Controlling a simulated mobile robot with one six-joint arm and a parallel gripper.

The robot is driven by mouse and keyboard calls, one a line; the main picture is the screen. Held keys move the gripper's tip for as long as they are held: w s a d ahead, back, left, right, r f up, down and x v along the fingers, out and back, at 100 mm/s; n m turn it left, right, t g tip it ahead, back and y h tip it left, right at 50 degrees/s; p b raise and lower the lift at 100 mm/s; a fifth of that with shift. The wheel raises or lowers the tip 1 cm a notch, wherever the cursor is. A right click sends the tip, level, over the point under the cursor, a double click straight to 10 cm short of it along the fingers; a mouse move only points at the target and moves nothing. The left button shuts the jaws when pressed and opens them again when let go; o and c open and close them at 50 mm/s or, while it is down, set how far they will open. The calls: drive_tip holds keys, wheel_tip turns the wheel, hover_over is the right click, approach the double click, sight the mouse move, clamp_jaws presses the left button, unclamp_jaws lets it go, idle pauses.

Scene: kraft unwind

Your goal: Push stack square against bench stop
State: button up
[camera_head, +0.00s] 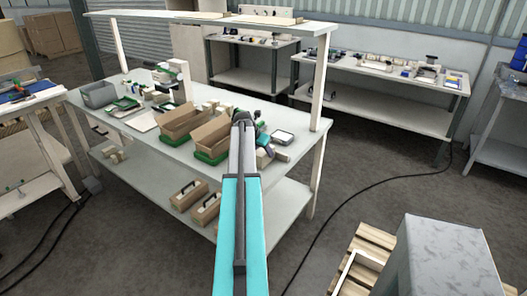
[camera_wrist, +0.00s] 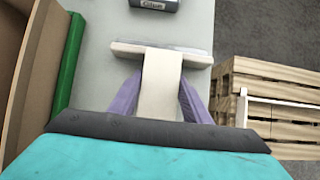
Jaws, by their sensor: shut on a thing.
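A cream T-shaped block (camera_wrist: 160,85) is between the lavender fingers of my gripper (camera_wrist: 160,103) in the wrist view; the gripper is shut on its stem. Its wide crossbar points away from me over the grey bench top (camera_wrist: 98,75). A thin greyish edge (camera_wrist: 185,48) shows just beyond the crossbar; I cannot tell if they touch. In the head view my gripper (camera_head: 267,156) is at the near right of the bench (camera_head: 165,150), partly behind my arm. I cannot pick out the stack or the bench stop for certain.
Brown open cartons with green edging (camera_head: 213,138) stand left of my gripper; one carton's green edge (camera_wrist: 70,65) is close in the wrist view. A box marked "Glue" (camera_wrist: 153,5) lies beyond the crossbar. A wooden pallet (camera_wrist: 270,85) is off the bench's right edge.

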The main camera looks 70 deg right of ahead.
drive_tip(key=shift+a+f, duration=0.1)
idle(0.5)
drive_tip(key=o, duration=1.2)
drive_tip(key=shift+a, duration=0.1)
drive_tip(key=b+v, duration=0.2)
drive_tip(key=v, duration=1.1)
drive_tip(key=shift+r+b, duration=0.35)
drive_tip(key=shift+b, duration=0.05)
drive_tip(key=shift+a, duration=0.1)
